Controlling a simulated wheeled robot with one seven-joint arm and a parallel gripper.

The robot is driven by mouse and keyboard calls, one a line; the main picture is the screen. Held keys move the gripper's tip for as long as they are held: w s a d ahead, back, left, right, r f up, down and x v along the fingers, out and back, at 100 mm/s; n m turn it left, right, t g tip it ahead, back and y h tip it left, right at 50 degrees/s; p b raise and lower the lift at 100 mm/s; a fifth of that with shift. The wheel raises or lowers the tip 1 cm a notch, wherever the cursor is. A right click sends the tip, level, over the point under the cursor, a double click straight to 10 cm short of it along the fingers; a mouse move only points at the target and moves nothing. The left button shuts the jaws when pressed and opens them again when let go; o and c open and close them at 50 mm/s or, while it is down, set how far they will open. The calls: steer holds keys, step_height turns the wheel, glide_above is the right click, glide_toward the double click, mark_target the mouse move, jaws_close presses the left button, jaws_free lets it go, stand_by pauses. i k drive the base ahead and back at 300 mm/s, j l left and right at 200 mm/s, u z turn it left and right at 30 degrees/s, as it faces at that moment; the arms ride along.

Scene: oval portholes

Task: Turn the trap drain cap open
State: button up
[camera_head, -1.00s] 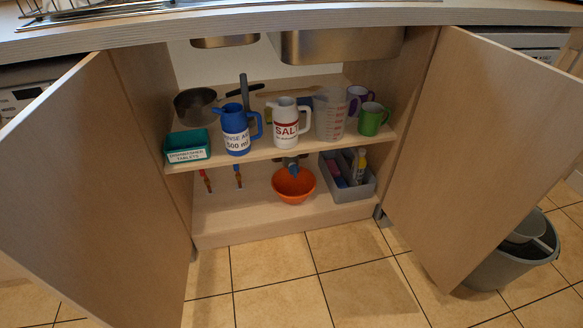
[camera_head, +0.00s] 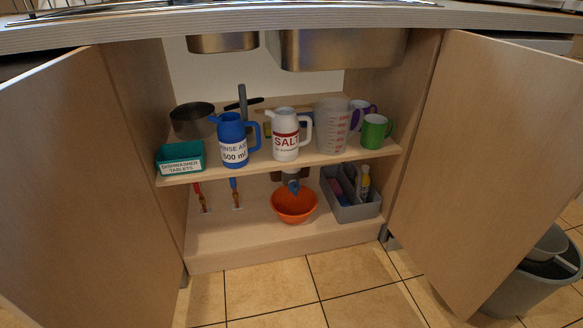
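The trap drain cap (camera_head: 293,187) shows as a small blue-grey piece under the shelf, at the lower end of the drain trap (camera_head: 291,174). It is just above the orange bowl (camera_head: 294,206), which stands on the cabinet floor. The shelf edge and the jugs hide the upper part of the trap. I cannot tell from here how the cap is turned. My gripper is not in view.
Both cabinet doors, left (camera_head: 85,190) and right (camera_head: 480,165), stand open. On the shelf (camera_head: 290,165) are a blue jug (camera_head: 232,140), a white salt jug (camera_head: 285,135) and cups. A grey caddy (camera_head: 351,200) is right of the bowl. A grey bucket (camera_head: 535,285) stands outside.

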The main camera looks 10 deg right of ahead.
mark_target(294, 187)
steer(key=i, duration=1.05)
